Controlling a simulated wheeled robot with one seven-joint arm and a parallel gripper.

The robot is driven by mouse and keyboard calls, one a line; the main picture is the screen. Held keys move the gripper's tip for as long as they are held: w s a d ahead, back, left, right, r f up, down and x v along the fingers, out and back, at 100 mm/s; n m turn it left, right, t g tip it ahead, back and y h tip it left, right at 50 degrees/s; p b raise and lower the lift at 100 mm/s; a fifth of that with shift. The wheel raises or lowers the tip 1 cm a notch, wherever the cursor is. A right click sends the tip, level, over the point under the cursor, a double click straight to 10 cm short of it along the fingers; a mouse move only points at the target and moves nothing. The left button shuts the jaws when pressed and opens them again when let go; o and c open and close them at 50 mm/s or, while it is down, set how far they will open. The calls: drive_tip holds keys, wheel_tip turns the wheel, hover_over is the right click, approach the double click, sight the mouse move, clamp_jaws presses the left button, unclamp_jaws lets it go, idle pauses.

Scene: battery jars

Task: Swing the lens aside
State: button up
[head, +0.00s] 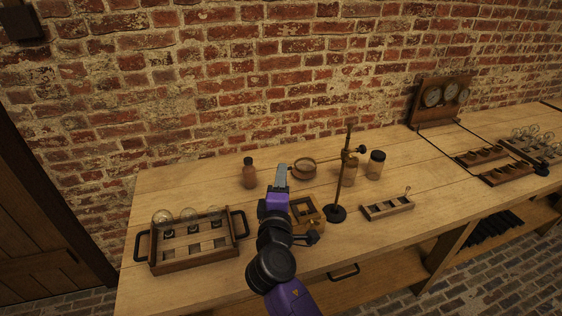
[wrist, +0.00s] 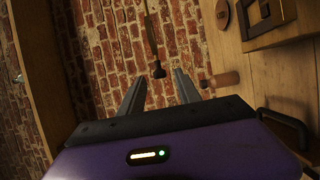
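The round brass-rimmed lens (head: 304,168) sits on a thin arm reaching left from an upright stand (head: 345,178) with a dark round base. My gripper (head: 282,169) is just left of the lens, over the bench. In the wrist view my gripper (wrist: 160,88) has its two fingers spread with nothing between them. Beyond the fingertips is a slim brown piece with a black knob (wrist: 158,71); it appears to be the lens edge-on with its handle, apart from the fingers. A wooden box with a square opening (head: 305,209) lies below the lens, partly behind my arm.
A brown bottle (head: 249,174) stands left of my gripper; it also shows in the wrist view (wrist: 222,79). A tray of bulbs (head: 193,255) is at front left. The brick wall closes the back.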

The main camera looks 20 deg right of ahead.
drive_tip(key=x, duration=0.7)
drive_tip(key=shift+p, duration=0.3)
drive_tip(key=shift+w, duration=0.15)
clamp_jaws()
idle(1.0)
